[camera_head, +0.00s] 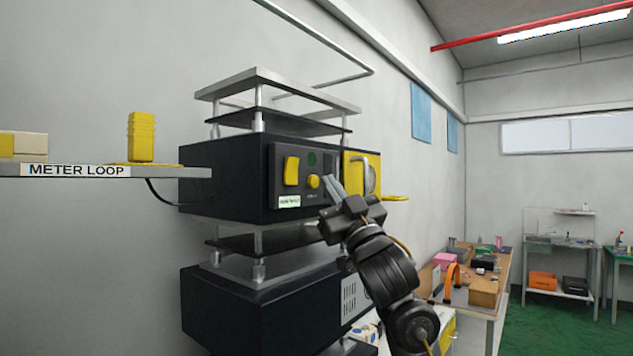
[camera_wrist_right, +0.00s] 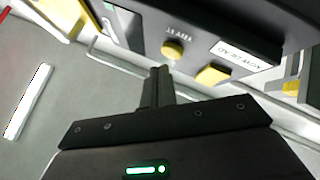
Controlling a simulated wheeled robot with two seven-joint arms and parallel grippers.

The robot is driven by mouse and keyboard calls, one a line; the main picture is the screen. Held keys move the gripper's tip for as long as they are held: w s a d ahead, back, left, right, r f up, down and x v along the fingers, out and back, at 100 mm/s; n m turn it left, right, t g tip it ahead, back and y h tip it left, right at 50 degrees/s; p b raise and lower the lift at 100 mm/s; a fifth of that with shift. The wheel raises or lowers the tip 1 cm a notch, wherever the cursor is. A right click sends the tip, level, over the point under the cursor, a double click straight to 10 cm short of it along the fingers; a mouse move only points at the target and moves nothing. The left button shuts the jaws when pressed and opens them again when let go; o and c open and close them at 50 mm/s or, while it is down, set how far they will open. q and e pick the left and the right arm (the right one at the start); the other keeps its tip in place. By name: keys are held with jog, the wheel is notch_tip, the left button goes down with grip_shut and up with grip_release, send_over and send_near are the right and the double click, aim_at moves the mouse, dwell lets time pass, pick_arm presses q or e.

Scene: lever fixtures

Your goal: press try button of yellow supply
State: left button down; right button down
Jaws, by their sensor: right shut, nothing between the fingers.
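The yellow supply is a dark box (camera_head: 230,175) mounted by the wall, with a yellow front section (camera_head: 350,168) carrying a metal handle. Its panel has a yellow rocker switch (camera_head: 291,170), a round yellow button (camera_head: 313,181) and a dark green lamp (camera_head: 312,159). In the right wrist view the round button (camera_wrist_right: 173,49) sits beside small lettering that seems to read TRY, with the rocker (camera_wrist_right: 213,74) to its right. My right gripper (camera_head: 333,186) is shut and empty, its fingertips just right of the button. The fingertips (camera_wrist_right: 160,72) appear slightly apart from it. My left gripper is out of view.
A shelf marked METER LOOP (camera_head: 105,171) holds a yellow ribbed piece (camera_head: 141,137) at the left. Another dark unit (camera_head: 250,305) stands below the supply. A cluttered workbench (camera_head: 480,305) is at the right, beyond my arm.

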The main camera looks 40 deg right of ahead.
jog(key=s+p, duration=0.1)
jog(key=s, duration=0.1)
jog(key=s+d+p, duration=0.1)
jog(key=s, duration=0.1)
jog(key=shift+s+d, duration=0.2)
jog(key=shift+s, duration=0.15)
dwell(0.8)
